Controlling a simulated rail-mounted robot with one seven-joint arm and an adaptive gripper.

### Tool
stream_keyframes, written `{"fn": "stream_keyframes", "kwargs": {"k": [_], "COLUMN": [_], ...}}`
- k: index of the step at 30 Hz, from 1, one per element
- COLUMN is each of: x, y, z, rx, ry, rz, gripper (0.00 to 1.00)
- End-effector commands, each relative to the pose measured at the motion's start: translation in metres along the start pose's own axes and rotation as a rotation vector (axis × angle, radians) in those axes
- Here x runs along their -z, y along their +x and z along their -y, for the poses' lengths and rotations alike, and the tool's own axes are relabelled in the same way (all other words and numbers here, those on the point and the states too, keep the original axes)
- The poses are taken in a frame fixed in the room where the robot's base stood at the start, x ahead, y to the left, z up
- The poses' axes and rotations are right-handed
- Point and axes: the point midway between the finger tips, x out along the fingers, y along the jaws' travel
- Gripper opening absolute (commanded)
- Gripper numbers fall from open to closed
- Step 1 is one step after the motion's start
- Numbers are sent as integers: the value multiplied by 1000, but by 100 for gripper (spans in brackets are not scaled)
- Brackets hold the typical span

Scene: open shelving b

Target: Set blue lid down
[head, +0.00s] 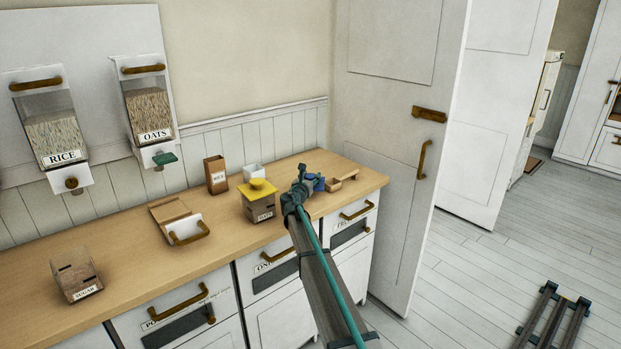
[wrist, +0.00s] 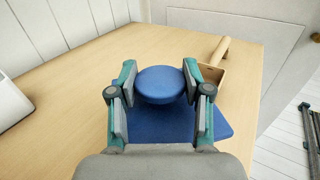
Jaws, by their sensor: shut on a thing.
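The blue lid (wrist: 215,124) is a flat blue square with a round blue knob (wrist: 161,84) on top. In the wrist view my gripper (wrist: 160,92) has its two fingers on either side of the knob, shut on it. The lid lies flat, at or just over the wooden counter (wrist: 70,95); I cannot tell whether it touches. In the head view my gripper (head: 303,184) is over the right end of the counter and hides most of the lid, leaving a bit of blue (head: 317,183) showing.
A wooden scoop (head: 342,181) lies close to the lid's right. A canister with a yellow lid (head: 258,190), a white container (head: 252,173) and a brown box (head: 216,174) stand to the left. Bare counter lies left of the lid. A white door (head: 395,150) stands beyond the counter's right end.

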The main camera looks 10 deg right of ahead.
Motion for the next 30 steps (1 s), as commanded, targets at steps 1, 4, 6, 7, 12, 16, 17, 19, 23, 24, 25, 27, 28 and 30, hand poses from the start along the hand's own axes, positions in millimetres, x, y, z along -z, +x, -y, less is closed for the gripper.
{"fn": "stream_keyframes", "kwargs": {"k": [1,4,6,7,12,16,17,19,23,24,25,27,28,30], "x": [3,6,7,8,12,11,11,11,11,11,11,11,11,10], "y": [0,0,0,0,0,0,0,0,0,0,0,0,0,0], "z": [0,0,0,0,0,0,0,0,0,0,0,0,0,0], "rx": [0,0,0,0,0,0,0,0,0,0,0,0,0,0], "ry": [0,0,0,0,0,0,0,0,0,0,0,0,0,0], "rz": [0,0,0,0,0,0,0,0,0,0,0,0,0,0], "gripper": [7,7,7,7,7,54,59,70,74,74,74,74,74,74]}}
